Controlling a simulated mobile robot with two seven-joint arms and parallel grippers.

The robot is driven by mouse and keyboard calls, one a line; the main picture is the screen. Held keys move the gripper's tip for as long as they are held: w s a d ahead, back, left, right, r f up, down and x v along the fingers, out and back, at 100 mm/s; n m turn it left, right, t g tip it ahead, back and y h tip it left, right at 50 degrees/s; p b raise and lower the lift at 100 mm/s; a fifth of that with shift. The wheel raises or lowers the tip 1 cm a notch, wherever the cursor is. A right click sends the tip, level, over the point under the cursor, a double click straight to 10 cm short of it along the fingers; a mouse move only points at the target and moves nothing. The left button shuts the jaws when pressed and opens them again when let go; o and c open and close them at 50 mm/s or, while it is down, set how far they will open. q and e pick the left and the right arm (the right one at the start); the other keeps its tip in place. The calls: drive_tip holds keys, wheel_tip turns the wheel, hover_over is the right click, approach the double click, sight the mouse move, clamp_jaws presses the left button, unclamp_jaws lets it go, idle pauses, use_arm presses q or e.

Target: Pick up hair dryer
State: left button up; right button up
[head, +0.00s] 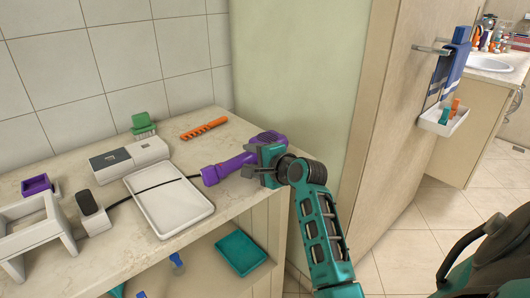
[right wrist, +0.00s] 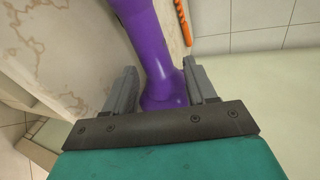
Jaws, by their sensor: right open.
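A purple hair dryer (head: 226,168) lies on the vanity counter near its right end. In the head view, my right gripper (head: 262,162) is at the dryer's right part and hides some of it. In the right wrist view, the hair dryer (right wrist: 142,30) runs between the two grey fingers of the right gripper (right wrist: 162,80), which is open. The dryer reaches down close to the palm. Gaps show beside it near the fingertips; contact lower down is hard to tell. My left gripper is not in view.
The counter (head: 120,262) also holds an orange comb (head: 203,129), a green brush (head: 143,124), a white-grey box (head: 129,158), a white tray (head: 168,196) and a dark cable (head: 193,177). A teal tray (head: 240,252) is on the shelf below. A wall stands behind.

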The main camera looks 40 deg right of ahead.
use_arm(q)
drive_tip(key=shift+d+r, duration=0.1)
use_arm(e)
drive_tip(key=shift+w+f, duration=0.2)
drive_tip(key=shift+w, duration=0.3)
drive_tip(key=shift+c, duration=0.5)
